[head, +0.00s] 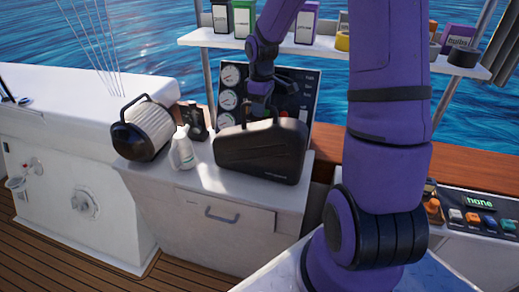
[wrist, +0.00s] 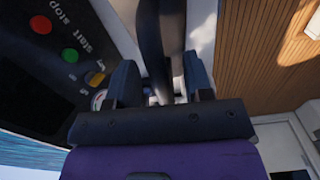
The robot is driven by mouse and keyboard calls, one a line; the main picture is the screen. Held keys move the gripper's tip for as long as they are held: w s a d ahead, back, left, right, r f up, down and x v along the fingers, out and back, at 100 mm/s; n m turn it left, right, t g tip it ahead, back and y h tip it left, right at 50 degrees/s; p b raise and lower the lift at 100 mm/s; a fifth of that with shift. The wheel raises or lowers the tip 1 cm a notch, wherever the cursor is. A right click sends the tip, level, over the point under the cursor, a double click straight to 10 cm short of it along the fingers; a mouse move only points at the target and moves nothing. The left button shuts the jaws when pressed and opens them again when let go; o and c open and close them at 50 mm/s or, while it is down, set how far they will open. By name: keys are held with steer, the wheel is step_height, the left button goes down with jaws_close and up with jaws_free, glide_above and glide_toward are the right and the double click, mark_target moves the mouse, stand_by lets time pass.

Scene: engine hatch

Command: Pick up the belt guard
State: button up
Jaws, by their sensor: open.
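The belt guard appears to be the black, rounded case-like part (head: 262,152) with a handle on top, standing upright on the white cabinet top. My gripper (head: 259,103) is just above it, at its handle, reaching down from above. In the wrist view my gripper (wrist: 160,82) is open, with a finger on each side of a dark band of the guard (wrist: 161,35). I cannot tell whether either finger touches it. The fingertips are partly hidden in the head view.
A white ribbed filter (head: 150,128) with a black handle, a white bottle (head: 182,150) and dark binoculars (head: 195,122) stand to the left. A gauge panel (head: 295,92) is close behind. A shelf (head: 330,48) with boxes is above. A labelled switch panel (head: 480,215) is at right.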

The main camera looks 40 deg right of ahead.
jaws_close()
stand_by(1.4)
